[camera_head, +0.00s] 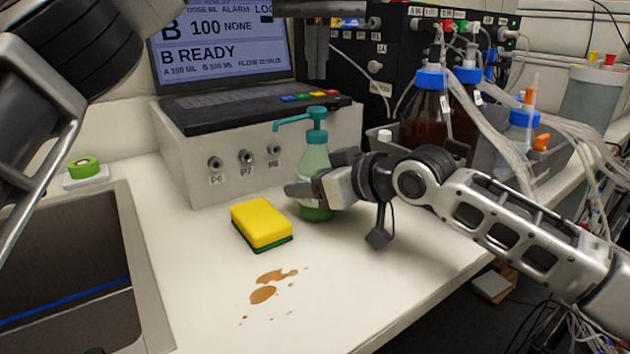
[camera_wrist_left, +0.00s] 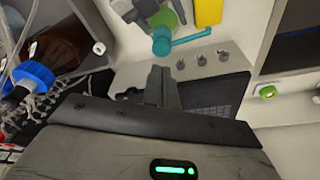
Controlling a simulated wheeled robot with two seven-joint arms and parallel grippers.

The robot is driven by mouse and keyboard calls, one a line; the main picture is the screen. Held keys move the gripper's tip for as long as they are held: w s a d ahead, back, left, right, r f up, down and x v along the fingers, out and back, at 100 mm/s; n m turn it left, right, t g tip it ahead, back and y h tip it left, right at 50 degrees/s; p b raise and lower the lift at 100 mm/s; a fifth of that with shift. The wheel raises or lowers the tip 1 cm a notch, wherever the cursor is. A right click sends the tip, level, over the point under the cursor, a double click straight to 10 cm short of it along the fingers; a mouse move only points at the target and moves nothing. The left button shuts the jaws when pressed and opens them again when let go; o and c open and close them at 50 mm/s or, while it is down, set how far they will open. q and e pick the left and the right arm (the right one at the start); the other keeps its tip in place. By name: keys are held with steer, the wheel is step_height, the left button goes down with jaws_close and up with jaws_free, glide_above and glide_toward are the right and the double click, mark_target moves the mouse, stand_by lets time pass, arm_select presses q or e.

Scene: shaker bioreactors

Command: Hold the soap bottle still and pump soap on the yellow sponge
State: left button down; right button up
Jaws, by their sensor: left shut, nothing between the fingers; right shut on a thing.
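The soap bottle (camera_head: 315,160), pale green with a teal pump (camera_head: 316,125), stands upright on the counter; its nozzle points left. My right gripper (camera_head: 307,192) is shut around the bottle's lower body, partly hiding it. My left gripper (camera_head: 316,68) points down above the pump, shut and empty, with a gap between it and the pump head. In the left wrist view its fingers (camera_wrist_left: 162,88) are together, near the teal pump (camera_wrist_left: 163,41). The yellow sponge (camera_head: 261,221) with a green underside lies left of the bottle; it also shows in the left wrist view (camera_wrist_left: 208,12).
A control box with a screen and keyboard (camera_head: 245,112) stands behind the bottle. A sink (camera_head: 128,235) is at left, with a green roll (camera_head: 83,168) behind it. Brown bottles (camera_head: 425,118) and tubing stand at right. A brown spill (camera_head: 265,293) marks the front counter.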

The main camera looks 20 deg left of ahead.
mark_target(317, 108)
arm_select(q)
steer(key=shift+f, duration=1.2)
steer(key=shift+f, duration=0.15)
stand_by(1.1)
steer(key=shift+f, duration=1.25)
steer(key=shift+r, duration=3.1)
arm_select(e)
steer(key=o, duration=1.4)
